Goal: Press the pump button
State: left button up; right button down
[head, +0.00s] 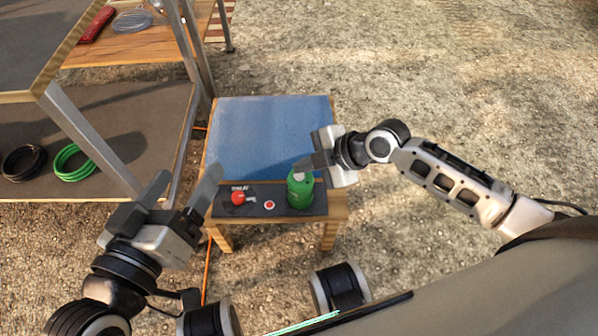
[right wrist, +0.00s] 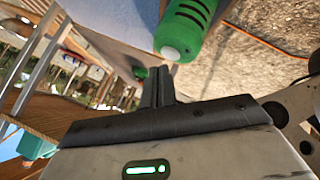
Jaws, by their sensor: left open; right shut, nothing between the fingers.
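A green pump (head: 300,193) stands upright on a dark panel (head: 285,208) at the near edge of a small wooden table. Its rounded end with a white button (right wrist: 177,48) shows in the right wrist view, close to my right fingertips. My right gripper (head: 303,166) is shut and empty, and its fingertips are just above the pump's top in the head view. In the right wrist view, the gripper (right wrist: 158,75) appears near the button; I cannot tell whether they touch. My left gripper (head: 182,186) is open and empty, left of the panel.
A red knob (head: 238,198) and a small red button with a pale ring (head: 269,205) sit on the panel left of the pump. A blue surface (head: 265,135) covers the rest of the tabletop and is clear. A shelf rack with black and green coils (head: 75,163) stands at the left.

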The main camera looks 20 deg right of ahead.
jog(key=shift+f, duration=0.15)
jog(key=shift+f+b, duration=0.3)
jog(key=shift+f, duration=0.05)
